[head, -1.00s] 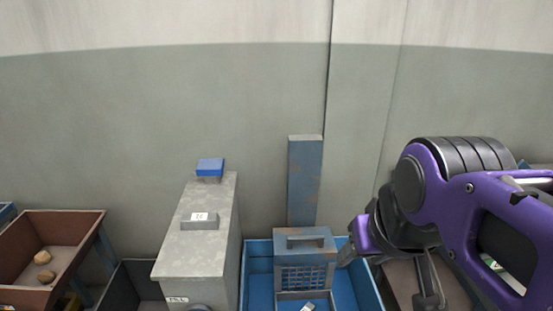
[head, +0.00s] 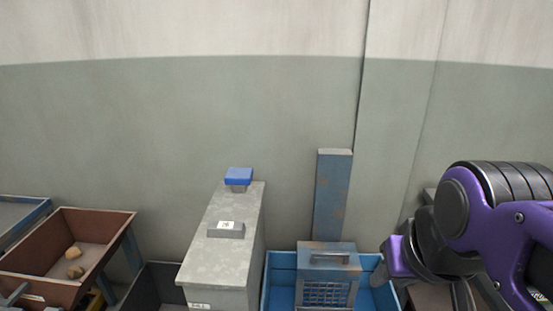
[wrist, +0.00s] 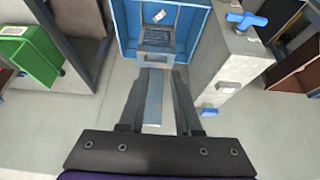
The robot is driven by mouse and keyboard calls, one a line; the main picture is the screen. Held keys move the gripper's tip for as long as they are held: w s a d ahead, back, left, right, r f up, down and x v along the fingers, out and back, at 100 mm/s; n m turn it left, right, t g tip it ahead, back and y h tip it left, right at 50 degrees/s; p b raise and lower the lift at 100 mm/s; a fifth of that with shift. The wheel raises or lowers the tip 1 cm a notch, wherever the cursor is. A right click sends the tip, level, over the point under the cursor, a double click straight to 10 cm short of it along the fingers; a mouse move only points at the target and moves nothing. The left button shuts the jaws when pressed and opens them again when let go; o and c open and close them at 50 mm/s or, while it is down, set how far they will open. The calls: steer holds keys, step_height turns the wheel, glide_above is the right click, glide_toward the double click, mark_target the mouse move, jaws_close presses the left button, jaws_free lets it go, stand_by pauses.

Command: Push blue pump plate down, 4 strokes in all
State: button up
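The blue pump plate (head: 238,175) stands raised on a short stem at the far end of a tall grey box (head: 222,245) in the head view. In the head view my purple arm is at the right, well away from the plate; the fingertips are not clearly visible there.
A blue tray (head: 282,271) with a slotted blue-grey housing (head: 329,262) and a tall post (head: 332,195) stands right of the grey box. A brown bin (head: 105,225) with stones is at the left. A blue handle (wrist: 246,20) and green bin (wrist: 32,55) show in the wrist view.

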jaws_close()
stand_by(1.4)
